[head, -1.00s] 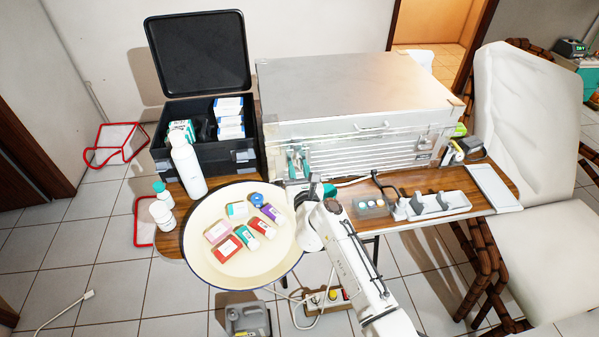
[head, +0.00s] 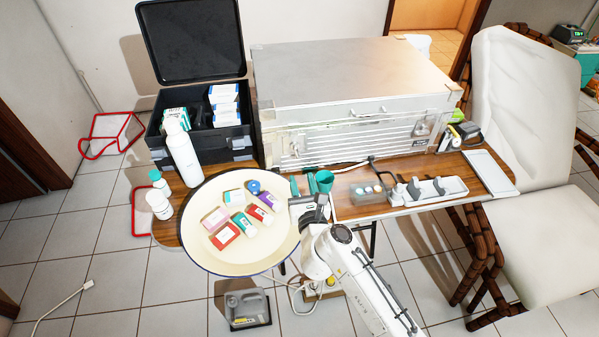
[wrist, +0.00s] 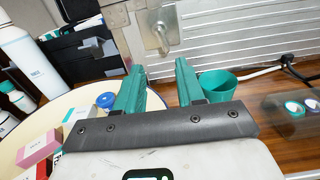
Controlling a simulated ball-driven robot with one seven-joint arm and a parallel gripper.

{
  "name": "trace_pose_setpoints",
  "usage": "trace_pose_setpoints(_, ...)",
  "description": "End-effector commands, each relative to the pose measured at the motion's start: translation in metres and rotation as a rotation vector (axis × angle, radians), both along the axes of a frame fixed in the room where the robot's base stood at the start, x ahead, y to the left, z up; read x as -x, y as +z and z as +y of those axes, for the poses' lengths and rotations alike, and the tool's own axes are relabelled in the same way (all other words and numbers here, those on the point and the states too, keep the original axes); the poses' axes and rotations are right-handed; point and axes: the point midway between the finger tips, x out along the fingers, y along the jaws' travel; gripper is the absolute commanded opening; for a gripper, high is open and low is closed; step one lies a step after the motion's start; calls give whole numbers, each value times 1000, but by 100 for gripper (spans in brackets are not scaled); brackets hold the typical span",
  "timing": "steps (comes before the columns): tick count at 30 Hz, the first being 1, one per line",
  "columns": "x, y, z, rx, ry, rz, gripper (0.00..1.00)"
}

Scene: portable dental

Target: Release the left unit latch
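The silver case unit (head: 350,75) stands on the wooden table, lid down. Its left latch (wrist: 158,31) is a small metal plate with a lever part, at top centre in the wrist view. It shows small on the case's front left in the head view (head: 294,148). I cannot tell whether it is fastened or released. My gripper (wrist: 159,67) has two green fingers standing apart with nothing between them. The fingertips are in front of and below the latch, apart from it. In the head view my gripper (head: 302,184) is between the round tray and the green cup.
The green cup (wrist: 217,86) stands just right of my fingers. The round cream tray (head: 205,258) with several small boxes is left. A white bottle (head: 184,158) and an open black case (head: 160,138) stand behind it.

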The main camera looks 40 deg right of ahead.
Motion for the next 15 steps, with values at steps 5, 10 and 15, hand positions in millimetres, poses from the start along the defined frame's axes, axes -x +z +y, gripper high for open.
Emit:
trace_pose_setpoints(5, 8, 0, 5, 0, 1, -1, 38)
trace_pose_setpoints(10, 8, 1, 6, 0, 0, -1, 38)
trace_pose_setpoints(15, 8, 1, 5, 15, 0, 9, 49)
